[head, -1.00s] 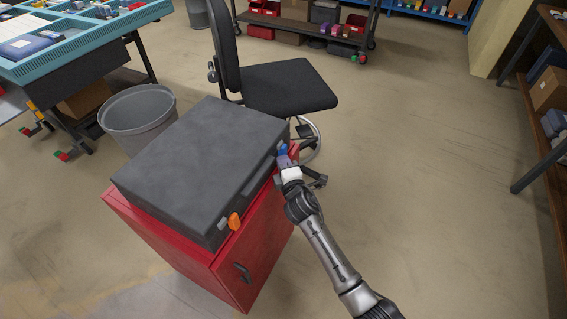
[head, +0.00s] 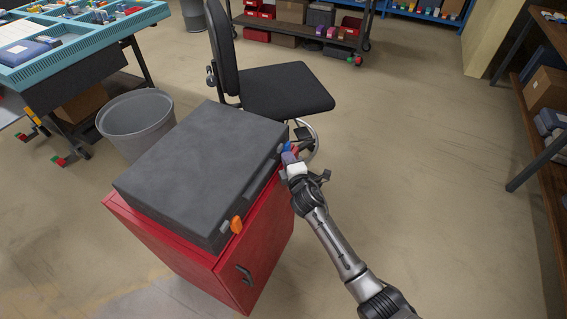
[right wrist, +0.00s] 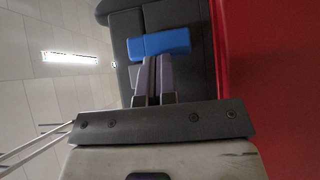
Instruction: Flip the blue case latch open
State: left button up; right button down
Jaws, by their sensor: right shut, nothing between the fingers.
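A dark grey case (head: 200,160) lies closed on a red cabinet (head: 255,255). The blue latch (head: 289,146) is at the far end of the case's right-hand side; in the right wrist view it is a blue bar (right wrist: 160,44) across the dark case side. My right gripper (head: 291,158) is shut and empty. Its fingertips (right wrist: 153,62) are right at the latch's lower edge in the wrist view; I cannot tell whether they touch. The gripper partly hides the latch in the head view. My left gripper is not in view.
An orange latch (head: 237,225) is at the near end of the same side, with the case handle (head: 262,187) between. A black chair (head: 285,90) stands close behind the case, and a grey bin (head: 137,120) behind left. The floor to the right is clear.

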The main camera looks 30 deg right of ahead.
jog(key=s+a, duration=0.1)
jog(key=s+a+p, duration=0.1)
jog(key=a, duration=0.1)
jog(key=shift+s+a, duration=0.15)
jog(key=shift+s, duration=0.2)
jog(key=s+a+p, duration=0.1)
jog(key=s+p, duration=0.1)
jog(key=s, duration=0.7)
jog(key=shift+s, duration=0.25)
